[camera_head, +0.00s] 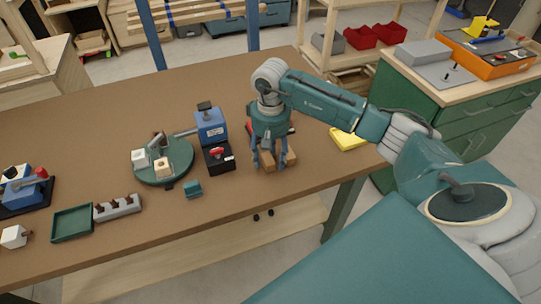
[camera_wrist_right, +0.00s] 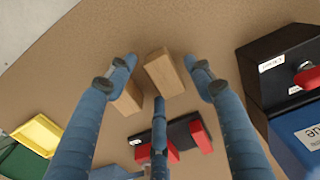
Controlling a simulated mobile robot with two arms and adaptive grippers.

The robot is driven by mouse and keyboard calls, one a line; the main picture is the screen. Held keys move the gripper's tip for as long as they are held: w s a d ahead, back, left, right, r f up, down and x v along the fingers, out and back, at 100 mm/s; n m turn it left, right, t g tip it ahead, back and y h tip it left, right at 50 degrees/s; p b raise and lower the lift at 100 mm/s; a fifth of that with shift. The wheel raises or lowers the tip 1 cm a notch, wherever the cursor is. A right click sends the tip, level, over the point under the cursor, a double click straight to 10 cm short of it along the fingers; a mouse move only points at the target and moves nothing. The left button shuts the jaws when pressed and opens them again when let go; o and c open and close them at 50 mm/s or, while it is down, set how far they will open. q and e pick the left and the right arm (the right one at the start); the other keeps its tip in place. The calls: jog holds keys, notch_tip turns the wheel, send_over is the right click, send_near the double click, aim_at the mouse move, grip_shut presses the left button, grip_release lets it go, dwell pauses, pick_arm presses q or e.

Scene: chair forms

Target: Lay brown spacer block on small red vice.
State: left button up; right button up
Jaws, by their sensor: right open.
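Two wooden brown blocks lie on the table under my right gripper (camera_head: 269,164). One block (camera_head: 267,167) is near the table's front edge; the other (camera_head: 291,157) is just right of it. In the right wrist view, one block (camera_wrist_right: 164,73) lies between the open fingers (camera_wrist_right: 159,72), and the other (camera_wrist_right: 130,98) is partly behind the left finger. I cannot tell which is the spacer. The small red vice, a dark base with two red jaws (camera_wrist_right: 201,137), lies beyond the blocks in that view. In the head view my gripper mostly hides it. My left gripper is not in view.
A black box with a red knob (camera_head: 218,158) and a blue machine (camera_head: 211,127) stand left of my gripper. A yellow tray (camera_head: 347,139) is to the right. A round green fixture (camera_head: 163,162) and a green tray (camera_head: 72,223) are farther left.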

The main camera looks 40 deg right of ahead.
aim_at(271, 158)
jog(key=shift+r, duration=0.4)
notch_tip(271, 158, up, 12)
jog(key=b, duration=0.2)
jog(key=shift+f+b, duration=0.25)
jog(key=shift+b, duration=0.05)
